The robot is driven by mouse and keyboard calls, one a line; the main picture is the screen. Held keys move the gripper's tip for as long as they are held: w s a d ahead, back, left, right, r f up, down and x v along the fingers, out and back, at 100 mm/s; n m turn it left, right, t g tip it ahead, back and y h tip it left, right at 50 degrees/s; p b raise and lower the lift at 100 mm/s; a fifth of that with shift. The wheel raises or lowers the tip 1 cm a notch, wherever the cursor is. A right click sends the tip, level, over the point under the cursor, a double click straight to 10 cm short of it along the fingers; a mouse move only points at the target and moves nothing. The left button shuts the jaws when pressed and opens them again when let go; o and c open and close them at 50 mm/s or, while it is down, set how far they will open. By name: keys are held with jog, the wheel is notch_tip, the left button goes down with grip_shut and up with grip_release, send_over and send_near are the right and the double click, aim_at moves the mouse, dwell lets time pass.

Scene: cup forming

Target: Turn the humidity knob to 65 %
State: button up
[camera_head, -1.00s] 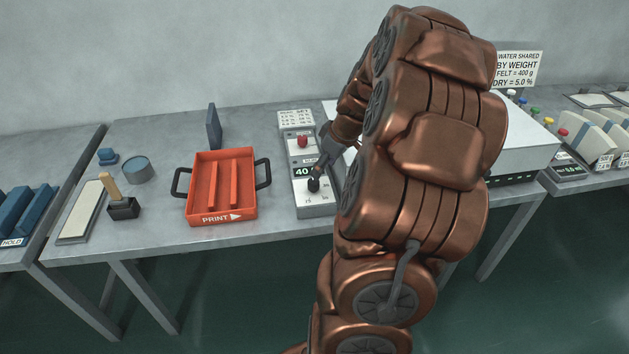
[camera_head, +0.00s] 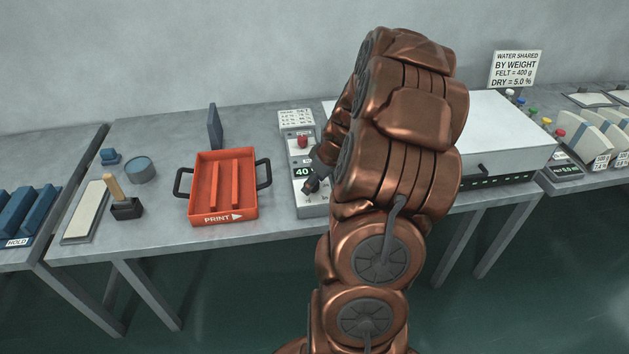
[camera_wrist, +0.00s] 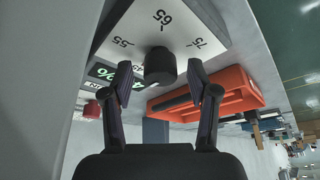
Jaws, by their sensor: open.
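The dark round humidity knob (camera_wrist: 160,64) stands on the pale face of the control box (camera_head: 311,211), with printed marks 55, 65 and 75 around it in the wrist view. My gripper (camera_wrist: 160,78) is open, with one finger on each side of the knob and a gap visible on both sides. Where the knob's pointer sits is not clear. The lit display (camera_head: 304,172) shows 40, partly blocked by a finger in the wrist view.
A red button (camera_head: 303,142) sits higher on the same box. An orange tray (camera_head: 222,217) marked PRINT with dark handles stands just left of it. A large white-topped unit (camera_head: 495,125) stands to the right, behind my arm.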

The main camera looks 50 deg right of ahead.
grip_shut()
dwell(0.3)
